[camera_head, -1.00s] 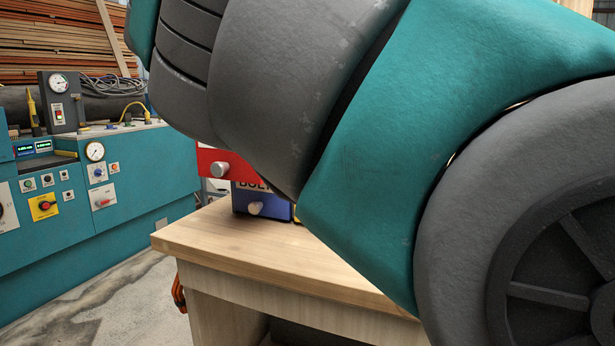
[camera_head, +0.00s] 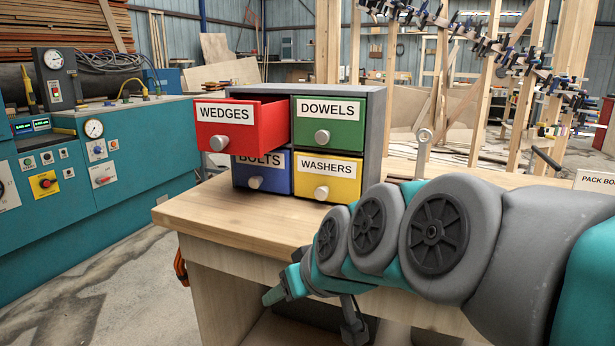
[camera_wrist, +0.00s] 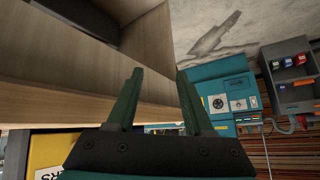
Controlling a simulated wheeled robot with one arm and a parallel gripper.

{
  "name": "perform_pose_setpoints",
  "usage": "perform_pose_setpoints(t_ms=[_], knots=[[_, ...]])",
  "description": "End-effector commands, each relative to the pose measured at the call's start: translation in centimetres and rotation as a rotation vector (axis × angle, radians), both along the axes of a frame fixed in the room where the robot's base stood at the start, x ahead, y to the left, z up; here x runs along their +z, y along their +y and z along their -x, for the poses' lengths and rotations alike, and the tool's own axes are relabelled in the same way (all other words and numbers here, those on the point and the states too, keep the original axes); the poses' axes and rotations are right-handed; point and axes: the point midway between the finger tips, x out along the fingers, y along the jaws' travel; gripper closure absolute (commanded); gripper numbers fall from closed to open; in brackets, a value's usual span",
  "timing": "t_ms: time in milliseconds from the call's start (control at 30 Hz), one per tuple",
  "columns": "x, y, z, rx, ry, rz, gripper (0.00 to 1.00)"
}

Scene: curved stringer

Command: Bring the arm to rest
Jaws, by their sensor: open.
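My arm reaches in from the right in the head view, bent low across the front of the wooden bench (camera_head: 225,227). Its end hangs by the bench's front edge. In the wrist view my gripper (camera_wrist: 157,78) has its two dark fingers spread apart with nothing between them. Bench wood and the floor lie beyond the fingers. In the head view the fingers are small and hard to make out.
On the bench stands a grey drawer cabinet (camera_head: 376,120). Its red WEDGES drawer (camera_head: 262,128) is pulled out; the green DOWELS (camera_head: 345,136), blue BOLTS (camera_head: 277,180) and yellow WASHERS (camera_head: 311,189) drawers look shut. A teal machine (camera_head: 110,205) stands left, with clear floor (camera_head: 120,285) between.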

Motion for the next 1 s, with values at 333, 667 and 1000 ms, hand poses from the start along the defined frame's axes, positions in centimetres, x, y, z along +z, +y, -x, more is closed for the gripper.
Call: perform_pose_setpoints(t_ms=[333, 667, 1000], knots=[[-13.2, -13.0, 14.1, -0.285, 0.567, 0.235, 0.48], [-16.1, -18.2, 22.4, -0.449, 0.82, 0.348, 0.48], [-16.2, -18.2, 22.5, -0.451, 0.825, 0.351, 0.48]])
